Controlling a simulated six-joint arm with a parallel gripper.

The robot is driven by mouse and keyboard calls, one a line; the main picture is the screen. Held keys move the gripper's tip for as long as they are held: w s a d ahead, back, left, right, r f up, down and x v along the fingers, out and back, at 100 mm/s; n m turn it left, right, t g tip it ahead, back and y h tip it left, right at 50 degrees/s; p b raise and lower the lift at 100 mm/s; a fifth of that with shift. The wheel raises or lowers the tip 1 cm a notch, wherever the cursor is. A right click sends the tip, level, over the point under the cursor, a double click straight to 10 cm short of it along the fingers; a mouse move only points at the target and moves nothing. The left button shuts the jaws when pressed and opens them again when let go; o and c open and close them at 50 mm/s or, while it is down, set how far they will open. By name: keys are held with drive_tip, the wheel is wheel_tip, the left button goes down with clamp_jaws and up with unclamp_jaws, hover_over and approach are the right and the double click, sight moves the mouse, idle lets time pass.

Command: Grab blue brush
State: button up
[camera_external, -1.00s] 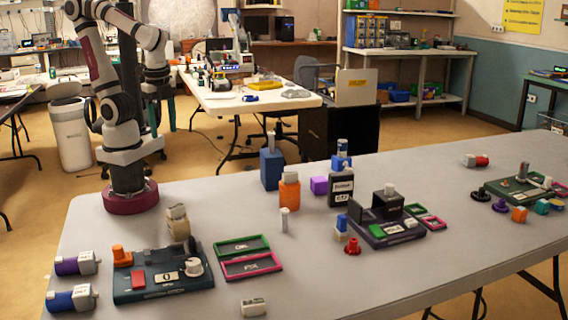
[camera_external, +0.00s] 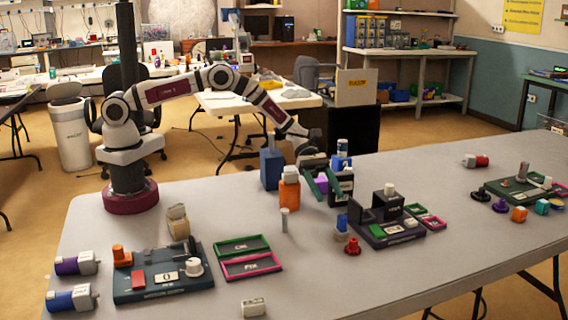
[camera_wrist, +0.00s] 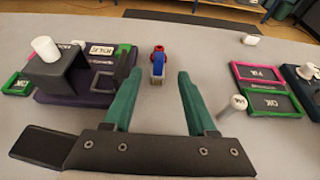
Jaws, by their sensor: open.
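A small upright piece with a blue top and pale base, which looks like the blue brush (camera_external: 341,226), stands on the table left of the dark purple station. In the wrist view the blue brush (camera_wrist: 157,66) is ahead, between the lines of my fingers, with a red piece (camera_wrist: 158,49) just behind it. My gripper (camera_external: 321,182) is above the table, beyond the brush as the external view sees it. Its two green fingers (camera_wrist: 156,76) are apart with nothing between them. The brush's lower part is hard to make out.
The purple station (camera_external: 385,236) with dark blocks stands close beside the brush. A white-capped vial (camera_external: 284,220) is to its left. An orange bottle (camera_external: 289,190) and a black bottle (camera_external: 341,188) stand near my gripper.

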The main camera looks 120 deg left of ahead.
sight(342, 227)
drive_tip(key=x, duration=0.8)
drive_tip(key=shift+a, duration=0.1)
clamp_jaws()
